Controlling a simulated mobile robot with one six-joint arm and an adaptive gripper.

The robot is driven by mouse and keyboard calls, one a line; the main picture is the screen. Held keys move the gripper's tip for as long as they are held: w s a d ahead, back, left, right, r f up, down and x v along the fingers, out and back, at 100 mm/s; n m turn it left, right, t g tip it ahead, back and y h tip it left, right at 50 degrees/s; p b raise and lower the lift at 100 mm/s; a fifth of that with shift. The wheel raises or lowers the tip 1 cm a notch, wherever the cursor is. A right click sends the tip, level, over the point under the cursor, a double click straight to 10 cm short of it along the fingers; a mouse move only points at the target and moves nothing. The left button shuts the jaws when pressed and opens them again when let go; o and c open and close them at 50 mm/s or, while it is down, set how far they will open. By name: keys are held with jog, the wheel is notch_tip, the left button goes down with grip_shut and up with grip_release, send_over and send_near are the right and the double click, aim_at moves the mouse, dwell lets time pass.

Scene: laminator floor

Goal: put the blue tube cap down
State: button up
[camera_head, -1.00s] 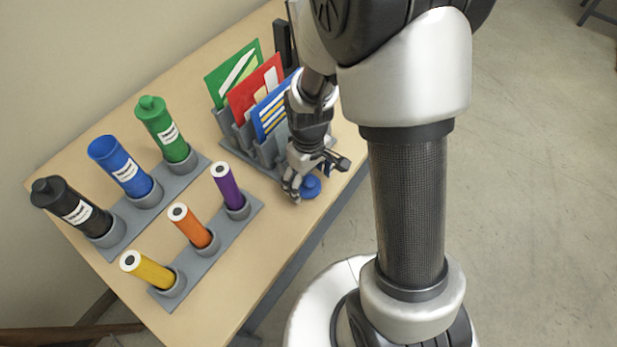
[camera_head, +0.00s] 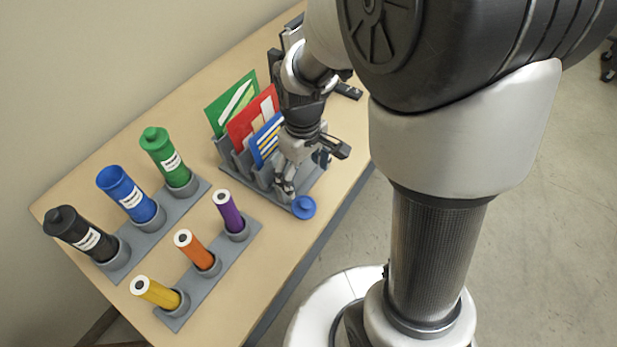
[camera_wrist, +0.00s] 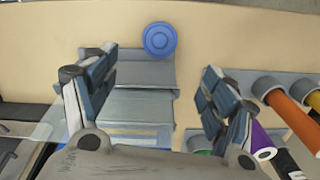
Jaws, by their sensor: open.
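The blue tube cap (camera_head: 303,207) lies on the table near its front edge, beside the front corner of the grey folder rack. It also shows in the wrist view (camera_wrist: 160,40), at the top, beyond the fingertips and apart from them. My gripper (camera_head: 308,172) is open and empty, held above the folder rack just behind the cap. In the wrist view its two fingers (camera_wrist: 158,85) are spread wide with nothing between them. The blue tube (camera_head: 128,192) leans in the back holder and its upper end looks uncovered.
The grey folder rack (camera_head: 233,160) holds green, red and blue folders under my gripper. Black and green capped tubes stand in the back holder. Yellow, orange and purple rolls stand in the front holder (camera_head: 220,266). Bare table (camera_head: 262,262) lies between the front holder and the front edge.

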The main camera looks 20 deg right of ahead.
jog(key=s+r+m+t, duration=0.4)
jog(key=s+r, duration=1.1)
jog(key=r, duration=0.1)
jog(key=shift+r+m+t, duration=0.15)
jog(key=shift+m+t, duration=0.15)
jog(key=shift+m, duration=0.1)
jog(key=shift+c, duration=0.4)
